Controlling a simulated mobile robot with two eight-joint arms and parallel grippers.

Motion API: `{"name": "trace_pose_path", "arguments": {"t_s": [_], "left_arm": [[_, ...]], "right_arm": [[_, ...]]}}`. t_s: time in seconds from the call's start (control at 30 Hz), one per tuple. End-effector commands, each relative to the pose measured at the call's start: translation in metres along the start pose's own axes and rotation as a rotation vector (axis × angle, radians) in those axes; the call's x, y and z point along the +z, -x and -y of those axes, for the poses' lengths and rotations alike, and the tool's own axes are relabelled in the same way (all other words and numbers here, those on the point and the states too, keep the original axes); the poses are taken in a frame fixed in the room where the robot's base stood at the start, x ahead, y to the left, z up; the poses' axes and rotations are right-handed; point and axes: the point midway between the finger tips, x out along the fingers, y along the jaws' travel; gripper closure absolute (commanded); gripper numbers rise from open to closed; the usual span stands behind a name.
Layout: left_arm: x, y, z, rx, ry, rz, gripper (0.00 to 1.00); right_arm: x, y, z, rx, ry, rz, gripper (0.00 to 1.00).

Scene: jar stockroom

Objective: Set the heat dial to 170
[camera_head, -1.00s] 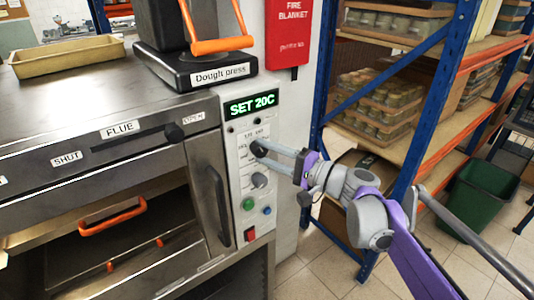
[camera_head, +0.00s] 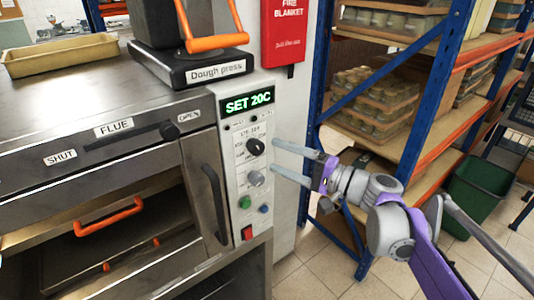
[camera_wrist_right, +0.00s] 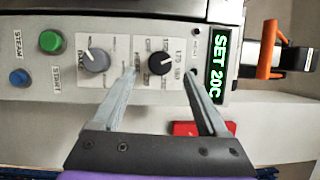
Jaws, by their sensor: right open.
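The heat dial (camera_head: 255,146) is a round black knob on the white control panel (camera_head: 235,181) of the oven. The lit display (camera_head: 248,103) above it reads SET 20C in green. My right gripper (camera_head: 274,155) is open and empty, just right of the dial in the head view, its fingers pointing at the panel. In the right wrist view the dial (camera_wrist_right: 160,62) lies between the two open fingertips, apart from both, with number marks around it. My left gripper is not in view.
Below the dial are a grey knob (camera_head: 256,179), a green button (camera_head: 244,202), a blue button (camera_head: 264,209) and a red switch (camera_head: 247,233). The oven door handle (camera_head: 215,204) is to the left. A blue shelf rack with jars stands behind my right arm.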

Motion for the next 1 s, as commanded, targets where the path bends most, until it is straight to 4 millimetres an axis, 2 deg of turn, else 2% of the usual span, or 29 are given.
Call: {"name": "trace_pose_path", "arguments": {"t_s": [0.1,0.3,0.47,0.77,0.87,0.97,1.0], "left_arm": [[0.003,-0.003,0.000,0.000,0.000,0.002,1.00],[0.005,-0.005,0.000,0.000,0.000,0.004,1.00],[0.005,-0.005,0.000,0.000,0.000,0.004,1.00],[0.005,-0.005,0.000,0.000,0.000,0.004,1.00],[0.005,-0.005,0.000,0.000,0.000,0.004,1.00],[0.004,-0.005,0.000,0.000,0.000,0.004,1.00],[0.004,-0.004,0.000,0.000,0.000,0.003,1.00]], "right_arm": [[-0.001,0.026,-0.001,0.001,0.000,-0.005,0.23],[-0.001,0.052,-0.001,0.000,0.000,-0.003,0.23],[0.000,0.058,0.000,0.000,0.000,0.000,0.23],[0.002,0.057,-0.002,0.010,0.001,0.002,0.23],[0.017,0.056,-0.019,0.080,0.015,0.010,0.23],[0.046,0.060,-0.057,0.236,0.050,0.025,0.23],[0.060,0.064,-0.077,0.319,0.073,0.032,0.23]]}}
